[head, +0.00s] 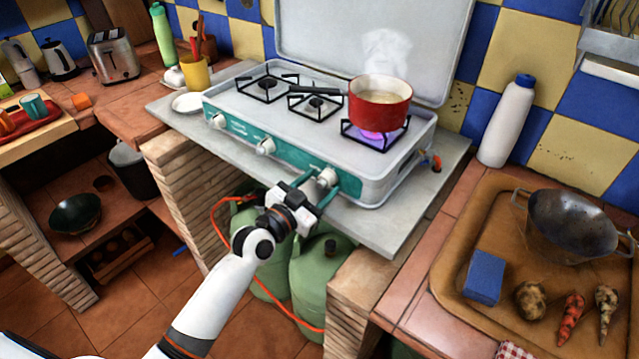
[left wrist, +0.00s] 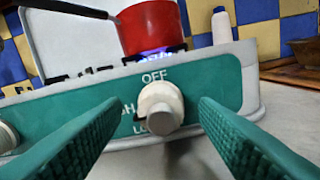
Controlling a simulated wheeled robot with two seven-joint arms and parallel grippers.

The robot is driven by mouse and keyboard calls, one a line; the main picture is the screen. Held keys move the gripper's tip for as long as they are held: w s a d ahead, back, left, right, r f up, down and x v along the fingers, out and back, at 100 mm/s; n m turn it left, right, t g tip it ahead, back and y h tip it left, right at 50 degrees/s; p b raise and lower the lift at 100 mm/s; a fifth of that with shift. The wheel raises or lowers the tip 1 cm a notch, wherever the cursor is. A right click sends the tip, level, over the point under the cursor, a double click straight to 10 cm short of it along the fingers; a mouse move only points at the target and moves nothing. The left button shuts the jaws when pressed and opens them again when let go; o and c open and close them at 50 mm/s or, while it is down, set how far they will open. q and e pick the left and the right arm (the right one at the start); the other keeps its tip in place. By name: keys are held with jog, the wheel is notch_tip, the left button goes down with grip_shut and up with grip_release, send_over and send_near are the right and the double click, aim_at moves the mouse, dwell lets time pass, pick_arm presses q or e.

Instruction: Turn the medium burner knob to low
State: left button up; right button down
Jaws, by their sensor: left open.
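The stove (head: 290,125) is white with a teal front panel that carries several white knobs. My left gripper (head: 322,187) is at the rightmost knob (head: 327,176), below the lit burner. In the left wrist view that knob (left wrist: 160,108) sits between my two open teal fingers (left wrist: 158,120), with a gap on each side. "OFF" shows above it; lettering at its left and below is partly hidden. A red pot (head: 380,102) steams over a purple-blue flame (head: 376,136). The other knobs (head: 265,147) (head: 217,121) are to the left. My right gripper is not in view.
Green gas bottles (head: 318,268) with an orange hose stand under the stove slab. A white bottle (head: 507,120) stands right of the stove. A tray (head: 462,262) with a wok (head: 573,225), a blue box and vegetables lies at right. The pot's dark handle points left over the stove.

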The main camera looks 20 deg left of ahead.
pick_arm(q)
jog(key=shift+w+d, duration=0.2)
jog(key=shift+w, duration=0.1)
jog(key=c, duration=1)
